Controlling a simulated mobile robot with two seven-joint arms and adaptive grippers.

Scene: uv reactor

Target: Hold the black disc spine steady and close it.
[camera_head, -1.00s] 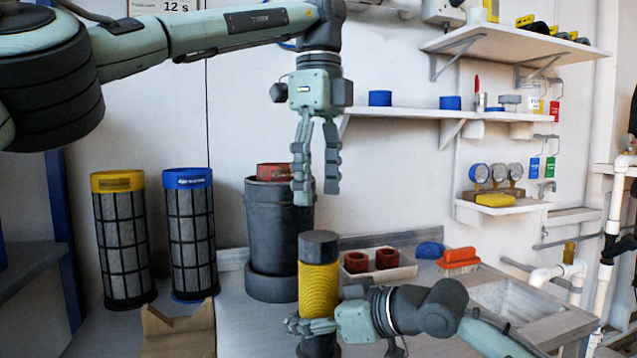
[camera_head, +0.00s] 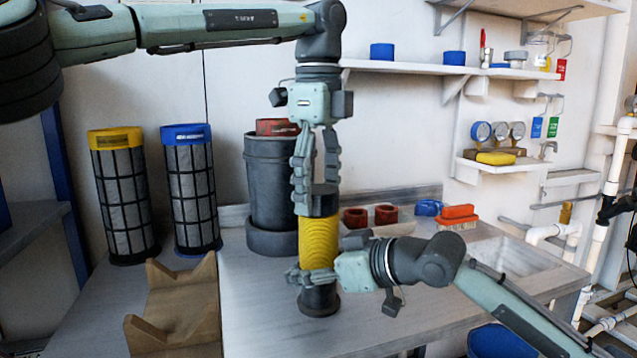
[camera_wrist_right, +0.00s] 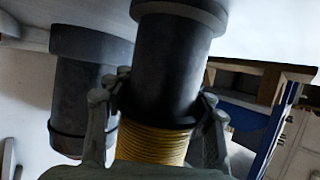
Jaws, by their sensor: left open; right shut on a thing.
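The disc spine (camera_head: 319,243) stands upright on the bench, with a ribbed yellow middle and a black base. My left gripper (camera_head: 318,203) points down from above, its fingers open on either side of the spine's black top, which they partly hide; contact cannot be told. My right gripper (camera_head: 314,277) comes in from the right and is shut on the spine's lower part, just below the yellow. In the right wrist view the spine's black part (camera_wrist_right: 168,65) stands between my right fingers (camera_wrist_right: 160,108), where black meets yellow.
A dark grey housing (camera_head: 268,190) stands close behind the spine. Yellow-topped (camera_head: 122,195) and blue-topped (camera_head: 190,190) filters stand at left, a wooden cradle (camera_head: 190,305) in front. Red rings (camera_head: 385,214), a brush (camera_head: 457,214) and a sink (camera_head: 515,257) are at right.

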